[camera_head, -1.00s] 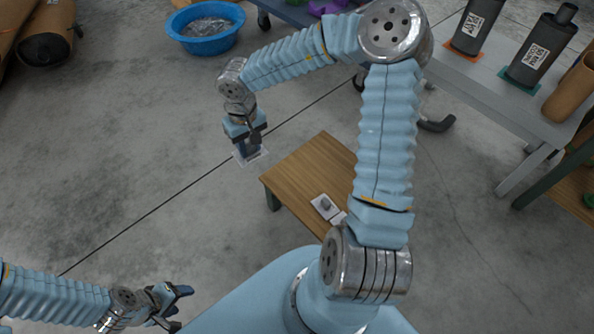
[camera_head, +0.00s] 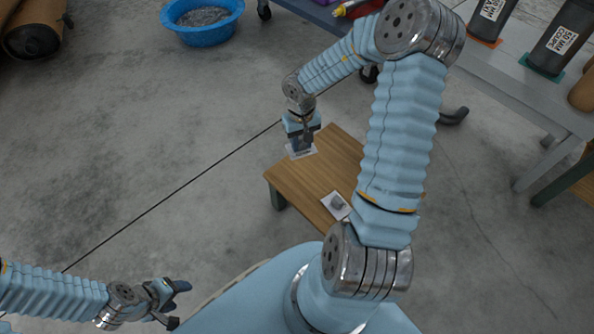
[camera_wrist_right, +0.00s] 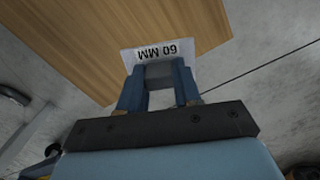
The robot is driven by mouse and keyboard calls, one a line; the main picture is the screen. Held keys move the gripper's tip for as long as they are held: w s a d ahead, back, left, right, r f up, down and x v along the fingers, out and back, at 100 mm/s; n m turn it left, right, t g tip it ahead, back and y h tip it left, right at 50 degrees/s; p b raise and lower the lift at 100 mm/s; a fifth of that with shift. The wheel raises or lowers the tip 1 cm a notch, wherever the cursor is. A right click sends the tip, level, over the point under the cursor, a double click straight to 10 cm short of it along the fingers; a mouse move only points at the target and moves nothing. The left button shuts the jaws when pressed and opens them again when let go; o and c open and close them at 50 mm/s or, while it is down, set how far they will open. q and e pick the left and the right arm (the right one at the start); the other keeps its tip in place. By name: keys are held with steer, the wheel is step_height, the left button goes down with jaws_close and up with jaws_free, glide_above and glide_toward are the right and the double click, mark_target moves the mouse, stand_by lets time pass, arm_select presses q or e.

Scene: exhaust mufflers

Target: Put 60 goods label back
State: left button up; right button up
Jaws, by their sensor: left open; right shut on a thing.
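The goods label (camera_wrist_right: 165,52), a white card reading "60 MM", appears upside down in the right wrist view. A grey block (camera_wrist_right: 158,76) on it sits between the fingers of my right gripper (camera_wrist_right: 160,80), which is shut on it. In the head view, my right gripper (camera_head: 301,143) holds the label (camera_head: 304,152) over the far left edge of a low wooden table (camera_head: 300,187). I cannot tell whether the card touches the wood. My left gripper (camera_head: 177,304) is open and empty at lower left, away from the table.
Another white card with a grey block (camera_head: 336,205) lies on the low table near my right arm. Dark mufflers with labels (camera_head: 560,42) stand on a grey bench (camera_head: 520,90) at right. A blue basin (camera_head: 203,24) is on the floor. Open floor lies left of the table.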

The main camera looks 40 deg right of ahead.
mark_target(297, 156)
steer(key=a+f, duration=0.1)
steer(key=s+f+b, duration=0.1)
steer(key=a+f, duration=0.1)
steer(key=f, duration=0.1)
steer(key=shift+s+a+b, duration=0.25)
steer(key=shift+a+b, duration=0.05)
steer(key=shift+b, duration=0.1)
steer(key=f, duration=0.1)
steer(key=f+b, duration=0.2)
steer(key=shift+s+a+f, duration=0.2)
steer(key=shift+a+f, duration=0.05)
steer(key=shift+f, duration=0.05)
arm_select(q)
step_height(297, 156, down, 5)
steer(key=shift+d+r, duration=0.15)
arm_select(e)
steer(key=shift+r, duration=0.1)
arm_select(q)
steer(key=shift+r, duration=0.1)
arm_select(e)
steer(key=o, duration=1)
